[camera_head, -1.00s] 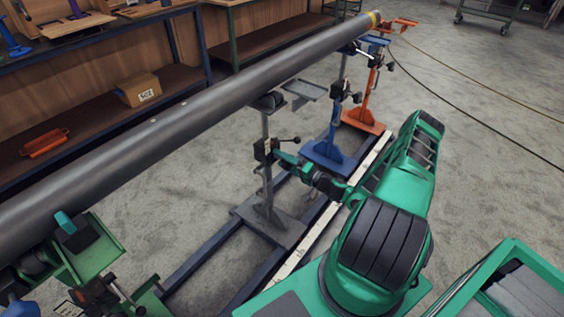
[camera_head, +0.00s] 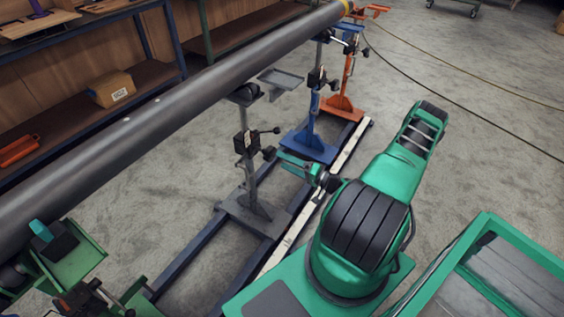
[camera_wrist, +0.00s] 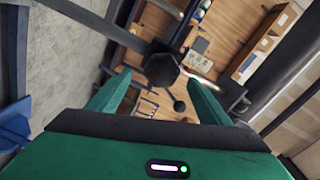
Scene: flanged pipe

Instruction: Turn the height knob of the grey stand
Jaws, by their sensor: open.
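The grey stand (camera_head: 249,180) holds the long pipe from below. It has a dark clamp block (camera_head: 245,143) on its post and a flat grey base (camera_head: 255,215). A dark round knob (camera_head: 270,153) sticks out from the block toward my gripper (camera_head: 282,159). My gripper is open and just to the right of the knob in the head view. In the wrist view the dark knob (camera_wrist: 161,69) shows centred at the fingertips of my gripper (camera_wrist: 160,80). I cannot tell whether it is between the fingers or just beyond them. No contact is visible.
A lever with a ball end (camera_head: 276,130) sits just above the knob. The pipe (camera_head: 150,115) runs diagonally overhead. A blue stand (camera_head: 310,145) and an orange stand (camera_head: 345,100) are behind.

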